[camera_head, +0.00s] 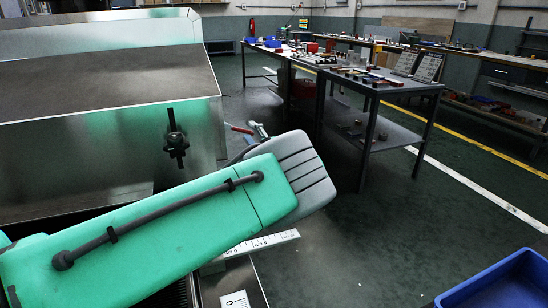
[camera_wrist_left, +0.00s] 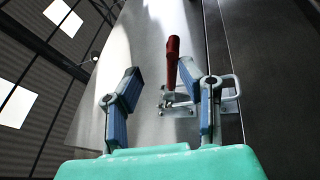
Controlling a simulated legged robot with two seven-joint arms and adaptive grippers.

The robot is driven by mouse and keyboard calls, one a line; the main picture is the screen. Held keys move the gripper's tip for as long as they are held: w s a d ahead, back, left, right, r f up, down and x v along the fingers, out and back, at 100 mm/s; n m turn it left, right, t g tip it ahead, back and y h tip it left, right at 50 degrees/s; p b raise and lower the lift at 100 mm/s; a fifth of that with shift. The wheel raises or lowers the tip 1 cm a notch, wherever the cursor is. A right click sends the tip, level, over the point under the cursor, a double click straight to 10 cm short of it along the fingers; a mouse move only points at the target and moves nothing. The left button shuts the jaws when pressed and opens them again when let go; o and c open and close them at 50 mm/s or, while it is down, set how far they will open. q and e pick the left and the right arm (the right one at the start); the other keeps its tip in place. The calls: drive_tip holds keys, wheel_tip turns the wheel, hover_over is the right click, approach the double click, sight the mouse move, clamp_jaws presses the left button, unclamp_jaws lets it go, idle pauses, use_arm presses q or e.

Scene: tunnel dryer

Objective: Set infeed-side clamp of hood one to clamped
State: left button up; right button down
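A toggle clamp with a red handle (camera_wrist_left: 172,62) is mounted on the sheet-metal hood, next to a panel seam. Its metal bracket (camera_wrist_left: 178,106) and a wire loop (camera_wrist_left: 230,88) show in the left wrist view. The handle stands out from the bracket, partly beside the right-hand finger. My left gripper (camera_wrist_left: 158,72) is open, its two blue-grey fingers apart, with the handle in the gap between them. I cannot tell whether they touch it. In the head view the red handle (camera_head: 238,129) shows just past my green left arm, which hides most of the gripper. My right gripper is out of view.
The metal hood (camera_head: 100,85) fills the left, with a black knob (camera_head: 176,142) on its end face. A workbench (camera_head: 385,86) with tools stands beyond. A blue bin (camera_head: 500,285) is at the lower right. The floor between is clear.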

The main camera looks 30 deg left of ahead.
use_arm(q)
drive_tip(key=p+v, duration=0.8)
drive_tip(key=v, duration=0.5)
drive_tip(key=shift+d+p, duration=0.2)
drive_tip(key=shift+p, duration=0.15)
idle(0.4)
drive_tip(key=shift+s+f, duration=0.1)
drive_tip(key=shift+f, duration=0.05)
idle(0.3)
drive_tip(key=v, duration=1.2)
